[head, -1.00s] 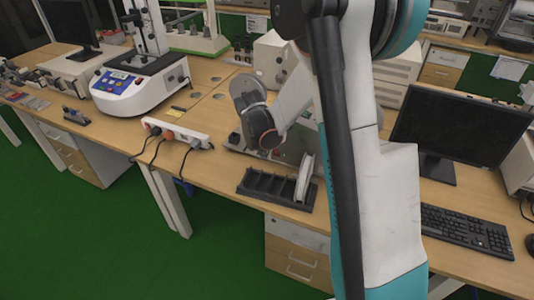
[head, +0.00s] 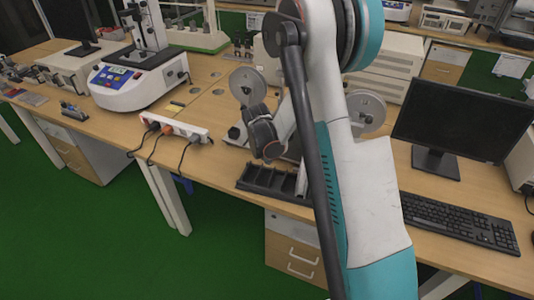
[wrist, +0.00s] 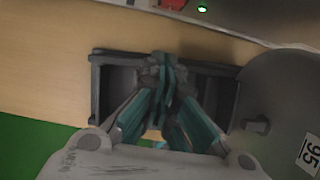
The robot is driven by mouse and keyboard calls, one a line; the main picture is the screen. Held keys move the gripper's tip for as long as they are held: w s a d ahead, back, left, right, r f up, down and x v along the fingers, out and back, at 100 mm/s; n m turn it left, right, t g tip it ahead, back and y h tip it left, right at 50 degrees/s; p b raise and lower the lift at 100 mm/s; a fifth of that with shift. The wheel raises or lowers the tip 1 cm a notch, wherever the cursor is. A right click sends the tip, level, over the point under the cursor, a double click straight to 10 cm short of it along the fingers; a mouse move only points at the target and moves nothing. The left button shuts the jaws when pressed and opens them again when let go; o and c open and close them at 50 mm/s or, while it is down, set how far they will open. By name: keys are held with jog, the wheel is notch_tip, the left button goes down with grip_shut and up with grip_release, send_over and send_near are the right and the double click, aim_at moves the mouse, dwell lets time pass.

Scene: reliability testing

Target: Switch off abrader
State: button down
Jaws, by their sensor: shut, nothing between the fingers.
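The abrader is mostly hidden behind my arm in the head view. A grey disc (head: 247,86) and another disc (head: 366,112) show on either side of the arm and seem to belong to it. In the wrist view, a pale housing edge (wrist: 235,22) at the top, apparently the abrader's, carries a lit green light (wrist: 203,8). My gripper (wrist: 160,65) is shut and empty, with its fingertips over the black slotted rack (wrist: 96,100), short of that housing. Its fingertips are hidden in the head view.
The rack (head: 270,182) stands at the bench's front edge. A large grey disc (wrist: 280,100) stands close right of my gripper. A power strip (head: 175,127) with plugs lies to the left, a monitor (head: 462,115) and keyboard (head: 460,222) to the right.

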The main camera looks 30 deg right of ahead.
jog(key=w+d, duration=0.1)
jog(key=w+d+b, duration=0.1)
jog(key=d, duration=0.1)
jog(key=shift+w+d, duration=0.15)
jog(key=shift+w, duration=0.15)
jog(key=shift+w+d+r, duration=0.15)
jog(key=shift+w+d, duration=0.15)
jog(key=shift+d, duration=0.05)
jog(key=shift+r, duration=0.15)
jog(key=shift+r+p, duration=0.45)
jog(key=shift+r, duration=0.2)
